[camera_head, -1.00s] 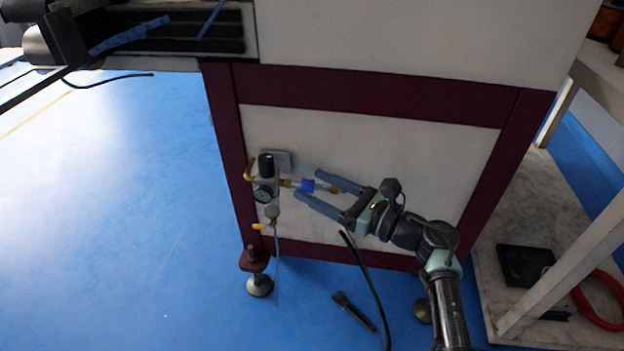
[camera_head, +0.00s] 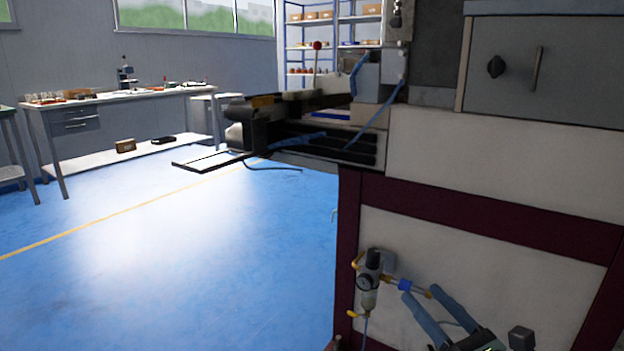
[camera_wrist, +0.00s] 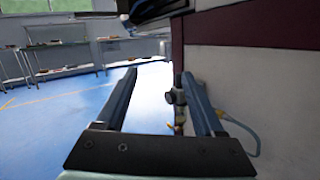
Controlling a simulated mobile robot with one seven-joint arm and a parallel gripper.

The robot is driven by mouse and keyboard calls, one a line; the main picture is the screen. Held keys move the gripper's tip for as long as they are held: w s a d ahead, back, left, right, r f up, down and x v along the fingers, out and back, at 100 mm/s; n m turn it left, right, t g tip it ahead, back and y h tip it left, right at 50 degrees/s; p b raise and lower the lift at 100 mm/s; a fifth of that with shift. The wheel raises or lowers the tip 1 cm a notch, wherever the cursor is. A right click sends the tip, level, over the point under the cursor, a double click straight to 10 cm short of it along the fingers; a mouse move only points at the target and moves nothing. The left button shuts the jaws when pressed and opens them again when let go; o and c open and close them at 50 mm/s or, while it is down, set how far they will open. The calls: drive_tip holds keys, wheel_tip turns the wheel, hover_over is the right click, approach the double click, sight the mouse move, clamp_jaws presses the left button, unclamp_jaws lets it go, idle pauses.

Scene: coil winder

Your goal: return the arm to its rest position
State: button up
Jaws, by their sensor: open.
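My gripper (camera_head: 420,293) is at the lower right of the head view, in front of the machine's side panel. Its two blue-grey fingers are spread and nothing is gripped. Their tips are close to the blue and brass fitting (camera_head: 404,285) on the air regulator (camera_head: 369,278); I cannot tell whether they touch it. In the wrist view the gripper (camera_wrist: 159,74) is open, with the regulator (camera_wrist: 178,98) seen between the fingers, nearer the right one. Most of my arm is cut off by the bottom edge of the head view.
The machine (camera_head: 500,150) fills the right side, with a dark red frame and pale panels. Its bed juts left above the gripper. Blue floor (camera_head: 180,250) lies open to the left. A workbench (camera_head: 120,97) and shelves (camera_head: 305,45) stand at the back.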

drive_tip(key=a+r+m+t+h, duration=0.25)
drive_tip(key=r+m+h, duration=0.35)
drive_tip(key=r+m, duration=0.45)
drive_tip(key=a+r+m+t+h, duration=0.25)
drive_tip(key=r+m+h, duration=0.5)
drive_tip(key=m, duration=0.55)
drive_tip(key=s+a+f+m+g+y, duration=0.2)
drive_tip(key=s+a+m+g, duration=0.15)
drive_tip(key=a+m, duration=0.4)
drive_tip(key=s+a+f+m+g+y, duration=0.2)
drive_tip(key=s+a+m+y, duration=0.15)
drive_tip(key=a+m, duration=0.4)
drive_tip(key=s+r+t+p, duration=0.3)
drive_tip(key=r+p, duration=1.2)
drive_tip(key=r, duration=0.8)
drive_tip(key=s+r+t+p, duration=0.3)
drive_tip(key=s+r+p, duration=0.3)
drive_tip(key=r+p, duration=0.9)
drive_tip(key=s+r+t+p, duration=0.3)
drive_tip(key=r+p, duration=1.3)
drive_tip(key=r, duration=1.7)
drive_tip(key=shift+s+d+r+m+t, duration=0.25)
drive_tip(key=shift+s+m+t, duration=0.1)
drive_tip(key=shift+s, duration=0.6)
